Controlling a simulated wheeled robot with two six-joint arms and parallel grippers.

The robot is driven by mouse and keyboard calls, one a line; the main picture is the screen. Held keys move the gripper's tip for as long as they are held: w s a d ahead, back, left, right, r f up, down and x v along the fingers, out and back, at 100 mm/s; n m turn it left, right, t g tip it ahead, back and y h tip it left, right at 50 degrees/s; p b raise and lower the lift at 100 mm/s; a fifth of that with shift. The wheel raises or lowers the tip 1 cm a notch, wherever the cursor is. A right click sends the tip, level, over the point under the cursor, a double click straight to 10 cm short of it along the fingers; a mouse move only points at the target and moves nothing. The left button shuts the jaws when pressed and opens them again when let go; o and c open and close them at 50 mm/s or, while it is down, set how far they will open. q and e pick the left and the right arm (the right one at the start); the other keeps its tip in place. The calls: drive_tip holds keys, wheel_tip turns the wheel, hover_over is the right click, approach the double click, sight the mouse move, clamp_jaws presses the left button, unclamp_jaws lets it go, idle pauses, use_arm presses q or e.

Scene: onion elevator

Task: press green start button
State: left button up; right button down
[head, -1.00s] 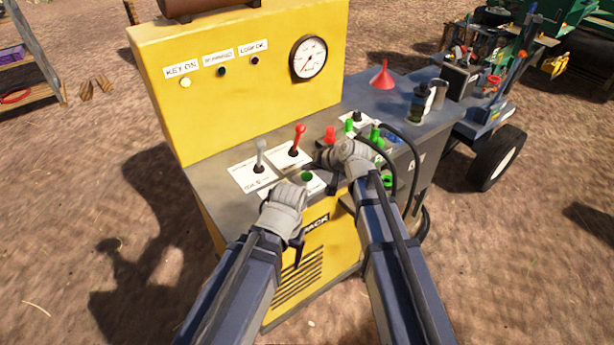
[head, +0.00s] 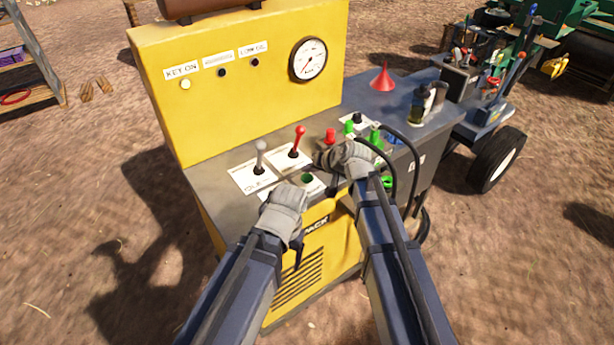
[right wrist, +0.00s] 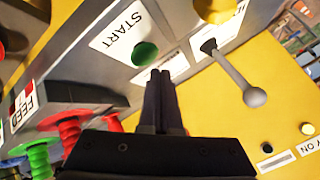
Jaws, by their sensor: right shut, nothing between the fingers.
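The green start button (head: 307,179) sits on a white plate on the front part of the machine's grey top, between my two grippers in the head view. In the right wrist view the green button (right wrist: 145,53) lies beside the word START. My right gripper (head: 322,159) is shut and empty. In the right wrist view its fingertips (right wrist: 161,76) are close to the button, just below and right of it; I cannot tell if they touch. My left gripper (head: 285,195) is just left of and in front of the button; its fingers are not clear enough to judge.
A grey lever (head: 260,150) and a red lever (head: 298,138) stand behind the button. A red knob (head: 330,134) and several green knobs are near my right gripper. Black hoses (head: 413,165) curve at the right. A yellow panel (head: 240,110) rises at the back.

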sight(309, 179)
drive_tip(key=shift+f, duration=0.1)
idle(0.7)
drive_tip(key=shift+f+b, duration=0.3)
drive_tip(key=shift+b, duration=0.15)
drive_tip(key=shift+f+b, duration=0.6)
idle(0.7)
drive_tip(key=shift+r, duration=0.1)
drive_tip(key=shift+r+p, duration=0.95)
drive_tip(key=shift+p, duration=0.15)
wheel_tip(309, 179, up, 5)
drive_tip(key=p, duration=0.5)
